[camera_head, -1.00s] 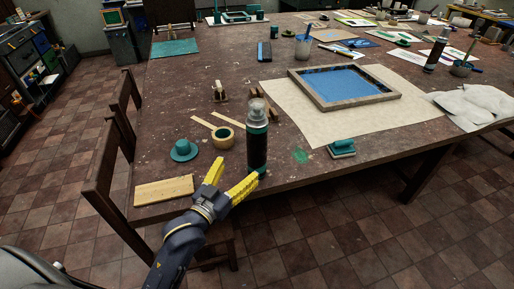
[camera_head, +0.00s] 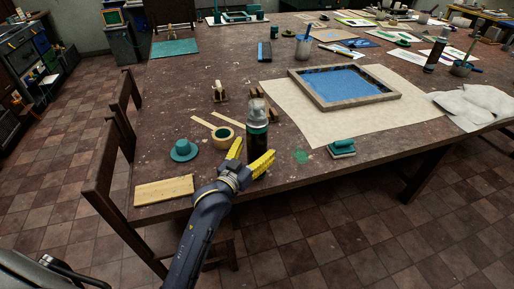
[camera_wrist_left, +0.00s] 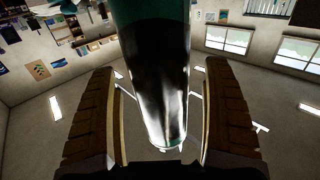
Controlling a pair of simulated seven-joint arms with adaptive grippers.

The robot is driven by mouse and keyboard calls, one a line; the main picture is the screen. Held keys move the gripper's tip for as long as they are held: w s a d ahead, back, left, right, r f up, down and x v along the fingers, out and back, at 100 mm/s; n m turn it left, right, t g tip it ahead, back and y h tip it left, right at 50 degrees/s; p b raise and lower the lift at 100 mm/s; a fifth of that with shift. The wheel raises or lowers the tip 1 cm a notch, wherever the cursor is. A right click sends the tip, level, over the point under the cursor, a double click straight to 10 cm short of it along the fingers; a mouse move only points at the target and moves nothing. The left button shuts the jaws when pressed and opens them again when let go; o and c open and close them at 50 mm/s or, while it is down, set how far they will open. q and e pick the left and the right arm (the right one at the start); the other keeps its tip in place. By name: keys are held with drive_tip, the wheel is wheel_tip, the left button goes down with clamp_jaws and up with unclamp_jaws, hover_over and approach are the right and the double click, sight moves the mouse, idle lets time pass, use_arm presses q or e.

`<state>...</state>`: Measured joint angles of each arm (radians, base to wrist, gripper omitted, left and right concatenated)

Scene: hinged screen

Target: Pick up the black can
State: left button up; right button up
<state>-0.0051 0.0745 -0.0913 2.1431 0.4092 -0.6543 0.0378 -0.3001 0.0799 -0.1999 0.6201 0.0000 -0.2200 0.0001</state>
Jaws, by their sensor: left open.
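The black can (camera_head: 257,137) is a dark spray can with a teal band and a clear cap. It stands upright near the front edge of the table, its lower part hidden behind my gripper in the head view. My left gripper (camera_head: 254,156) is open, with its yellow fingers on either side of the can. In the left wrist view the can (camera_wrist_left: 158,75) fills the space between the two fingers (camera_wrist_left: 160,125), with a visible gap on both sides. My right gripper is not in view.
A tape roll (camera_head: 222,137), a teal lidded piece (camera_head: 184,150) and a wooden board (camera_head: 164,190) lie left of the can. A teal block (camera_head: 341,148) and a framed blue screen (camera_head: 345,88) on paper lie to its right. A chair (camera_head: 115,170) stands at the left table edge.

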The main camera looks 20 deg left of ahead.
use_arm(q)
drive_tip(key=shift+w+d, duration=0.15)
drive_tip(key=shift+w, duration=0.5)
drive_tip(key=c, duration=1.6)
